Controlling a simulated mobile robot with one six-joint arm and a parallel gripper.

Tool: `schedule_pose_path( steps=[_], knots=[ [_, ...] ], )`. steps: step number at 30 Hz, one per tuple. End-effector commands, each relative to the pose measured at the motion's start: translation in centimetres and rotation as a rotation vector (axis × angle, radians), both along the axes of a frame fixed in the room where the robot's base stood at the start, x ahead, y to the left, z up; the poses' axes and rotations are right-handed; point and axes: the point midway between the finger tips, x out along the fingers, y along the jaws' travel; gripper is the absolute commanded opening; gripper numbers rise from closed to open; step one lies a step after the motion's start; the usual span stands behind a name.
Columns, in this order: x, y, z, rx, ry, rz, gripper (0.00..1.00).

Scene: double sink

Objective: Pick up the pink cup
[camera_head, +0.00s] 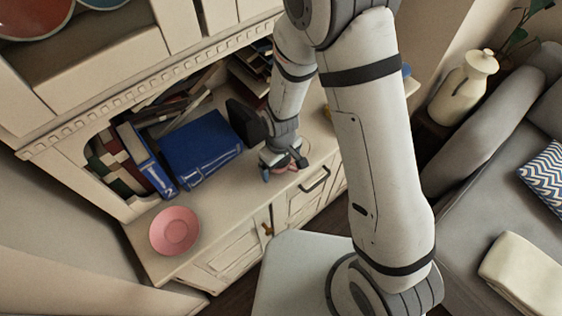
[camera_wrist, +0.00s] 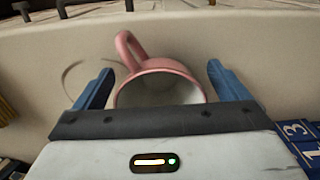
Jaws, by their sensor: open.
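The pink cup (camera_wrist: 172,67) stands on the light cabinet top, with its white inside and its handle showing in the wrist view. The handle points up and to the left. My gripper (camera_wrist: 160,85) is open, with one blue finger on each side of the cup and gaps between the fingers and its wall. The lower part of the cup is hidden behind the gripper body. In the head view my gripper (camera_head: 284,172) is low over the cabinet top near its front edge, and only a little pink of the cup (camera_head: 287,169) shows beneath it.
A pink saucer (camera_head: 174,231) lies on the cabinet top at the lower left. Blue books (camera_head: 200,153) stand and lean behind, left of my gripper. A cream jug (camera_head: 464,88) and a grey sofa (camera_head: 490,190) are at the right. The cabinet top between saucer and gripper is clear.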

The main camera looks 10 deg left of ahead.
Motion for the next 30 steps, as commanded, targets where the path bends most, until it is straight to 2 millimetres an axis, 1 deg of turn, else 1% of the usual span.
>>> schedule_pose_path(
  steps=[2, 20, 30],
  knots=[
    [0.02, -0.01, 0.01, 0.000, 0.000, 0.000, 0.94],
    [0.03, -0.05, 0.04, 0.000, 0.000, -0.002, 0.46],
    [0.08, -0.06, 0.35, 0.001, -0.001, -0.002, 0.45]
  ],
)
